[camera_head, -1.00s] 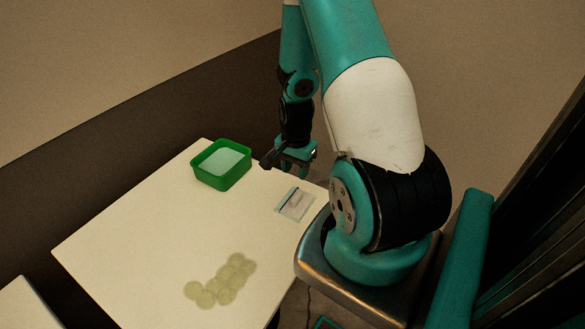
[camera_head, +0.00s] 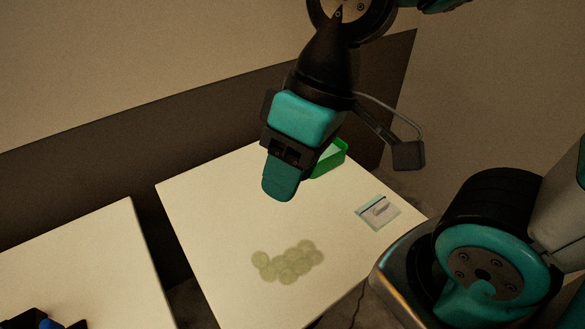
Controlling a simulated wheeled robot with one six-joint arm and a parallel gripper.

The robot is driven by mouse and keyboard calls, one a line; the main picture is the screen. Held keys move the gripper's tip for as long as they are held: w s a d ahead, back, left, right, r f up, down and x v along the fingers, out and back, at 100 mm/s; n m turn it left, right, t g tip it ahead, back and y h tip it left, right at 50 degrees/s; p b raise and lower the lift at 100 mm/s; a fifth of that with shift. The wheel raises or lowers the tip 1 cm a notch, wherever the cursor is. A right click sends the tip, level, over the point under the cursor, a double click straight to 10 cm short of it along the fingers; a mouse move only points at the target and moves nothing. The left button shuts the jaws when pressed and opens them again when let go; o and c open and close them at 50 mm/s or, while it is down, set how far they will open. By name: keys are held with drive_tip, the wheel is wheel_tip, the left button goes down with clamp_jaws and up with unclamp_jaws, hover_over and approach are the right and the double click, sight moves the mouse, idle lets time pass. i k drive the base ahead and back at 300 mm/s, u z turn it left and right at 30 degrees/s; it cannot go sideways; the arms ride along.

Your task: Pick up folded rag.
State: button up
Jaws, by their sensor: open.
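The folded rag seems to be the small, flat, pale piece with a darker stripe along one side (camera_head: 379,213). It lies on the right part of the cream table (camera_head: 215,215). My gripper (camera_head: 280,185) is open and appears in front of the green bin, up and left of the rag in the picture. One broad teal finger shows clearly; the other finger is hidden. I see nothing held in it, and it is apart from the rag.
A green bin (camera_head: 330,160) with pale contents stands at the table's back edge, partly covered by my gripper. A second table (camera_head: 95,265) with dark and blue items stands at the left. The table's left side is clear.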

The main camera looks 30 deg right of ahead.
sight(378, 213)
drive_tip(key=z, duration=0.05)
drive_tip(key=k, duration=0.2)
drive_tip(key=i, duration=0.2)
drive_tip(key=z, duration=1)
